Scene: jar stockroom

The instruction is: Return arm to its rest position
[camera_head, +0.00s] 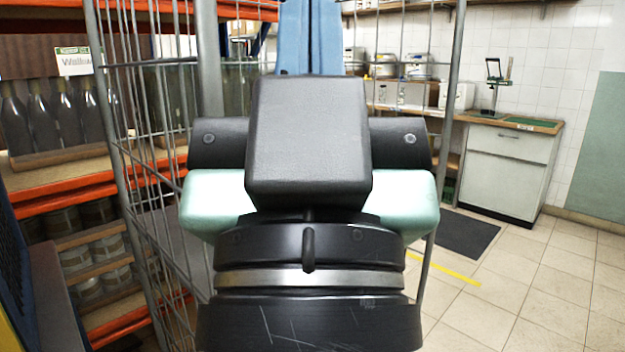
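My arm's end fills the middle of the view, close to the camera. It shows a black block, a dark crossbar with pale green parts at both sides, and a black and silver ring below. I take this for the back of my gripper (308,145). Its fingertips cannot be made out, so I cannot tell if it is open or shut. I see no held object.
A wire cage (128,100) stands close on the left and behind my arm. Orange shelving (70,187) at left holds bottles and jars. A white cabinet (507,172) stands back right. A dark mat (462,233) lies on tiled floor; the right foreground is clear.

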